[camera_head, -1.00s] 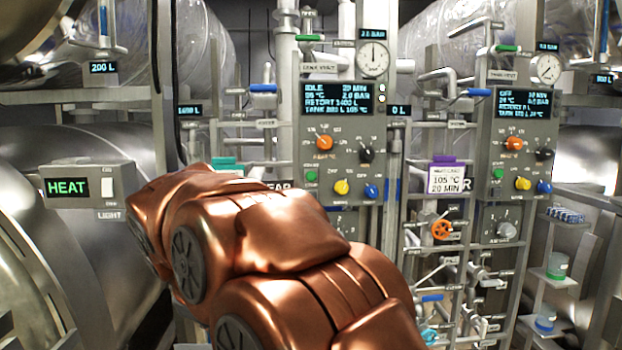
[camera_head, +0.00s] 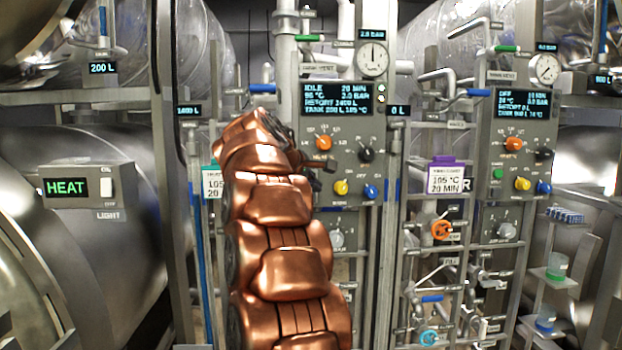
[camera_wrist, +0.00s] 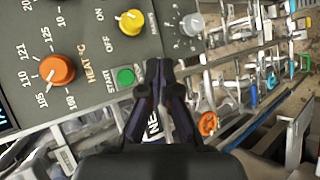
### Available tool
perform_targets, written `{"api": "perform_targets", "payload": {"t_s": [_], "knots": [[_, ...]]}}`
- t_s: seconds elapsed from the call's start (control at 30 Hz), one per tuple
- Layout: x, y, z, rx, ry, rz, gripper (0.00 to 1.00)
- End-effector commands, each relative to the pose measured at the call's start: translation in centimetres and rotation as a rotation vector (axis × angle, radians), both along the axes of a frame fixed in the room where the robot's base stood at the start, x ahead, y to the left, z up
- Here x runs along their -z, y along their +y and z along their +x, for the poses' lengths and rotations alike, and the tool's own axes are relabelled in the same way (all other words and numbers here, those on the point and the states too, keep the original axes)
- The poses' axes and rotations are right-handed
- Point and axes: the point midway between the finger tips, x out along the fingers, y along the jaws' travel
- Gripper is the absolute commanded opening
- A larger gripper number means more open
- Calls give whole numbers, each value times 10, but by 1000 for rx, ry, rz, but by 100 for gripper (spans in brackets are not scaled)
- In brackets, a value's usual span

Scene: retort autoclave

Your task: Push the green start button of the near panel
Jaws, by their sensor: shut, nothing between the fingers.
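The near panel (camera_head: 340,128) is the grey box left of centre in the head view, its screen reading IDLE. Its green start button (camera_wrist: 126,77) shows in the wrist view, marked START; in the head view my arm hides it. My gripper (camera_wrist: 158,66) is shut and empty. In the wrist view its fingertips lie just right of the green button and slightly above it. I cannot tell whether the fingertips touch the panel. In the head view the dark gripper (camera_head: 318,165) is partly visible at the panel's lower left.
An orange knob (camera_wrist: 57,70) and a yellow knob (camera_wrist: 131,22) flank the button. A blue knob (camera_head: 370,192) sits at the panel's lower right. A second, similar panel (camera_head: 490,160) stands to the right. Pipes and an orange valve wheel (camera_head: 441,230) fill the space between.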

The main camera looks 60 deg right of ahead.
Motion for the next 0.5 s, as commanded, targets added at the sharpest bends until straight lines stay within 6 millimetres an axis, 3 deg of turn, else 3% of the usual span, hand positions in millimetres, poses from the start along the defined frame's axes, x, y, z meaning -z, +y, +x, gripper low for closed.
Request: {"api": "perform_targets", "payload": {"t_s": [0.5], "knots": [[-2, -5, 5, -2, -2, 1, 0]]}}
